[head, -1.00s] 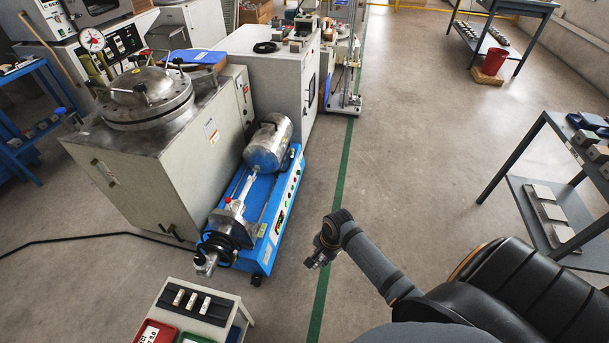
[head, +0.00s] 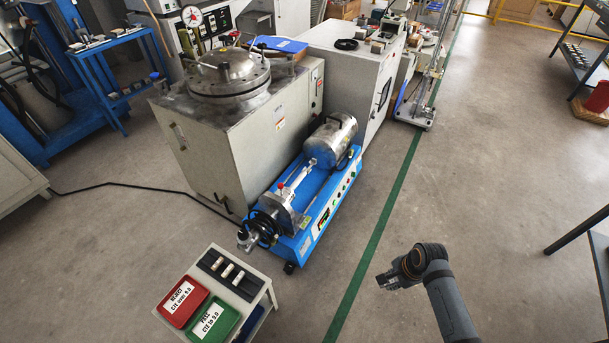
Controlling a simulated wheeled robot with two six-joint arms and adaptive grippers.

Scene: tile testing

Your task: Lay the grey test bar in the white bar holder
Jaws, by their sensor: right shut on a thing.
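My right gripper (head: 388,281) is at the lower right, over bare floor and pointing left. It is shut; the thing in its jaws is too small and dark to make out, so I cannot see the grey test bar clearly. A pale slim part (head: 292,190) lies on the blue bench machine (head: 325,205), in front of its steel cylinder (head: 331,138). It may be the white bar holder, but I cannot tell for sure. The gripper is well apart from it, to its lower right. My left gripper is out of view.
A small stand carries a black rack (head: 210,257) with pale pieces, a red tray (head: 183,302) and a green tray (head: 214,320). A large grey cabinet (head: 215,150) with a round lid stands behind the blue machine. Floor right of the green line (head: 385,220) is mostly clear.

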